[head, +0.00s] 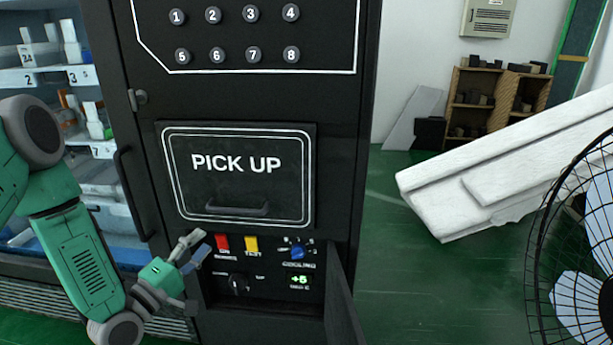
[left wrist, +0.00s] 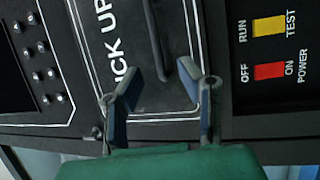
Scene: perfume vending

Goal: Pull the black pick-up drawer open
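The black pick-up drawer (head: 240,174) is a panel with a white outline and "PICK UP" lettering, and it sits flush and closed in the machine front. Its handle (head: 237,210) is a dark bar low on the panel; it also shows in the left wrist view (left wrist: 157,45). My left gripper (head: 197,248) is in front of the machine, below and left of the handle. In the left wrist view its two fingers (left wrist: 162,100) are spread apart with nothing between them, and the handle lies beyond the fingertips. My right gripper is not in view.
Below the drawer is a control panel with a red switch (head: 222,242), a yellow switch (head: 251,244) and a blue knob (head: 298,253). A small open door (head: 342,297) juts out at its right. A glass-front cabinet (head: 95,175) stands left; a fan (head: 585,240) stands right.

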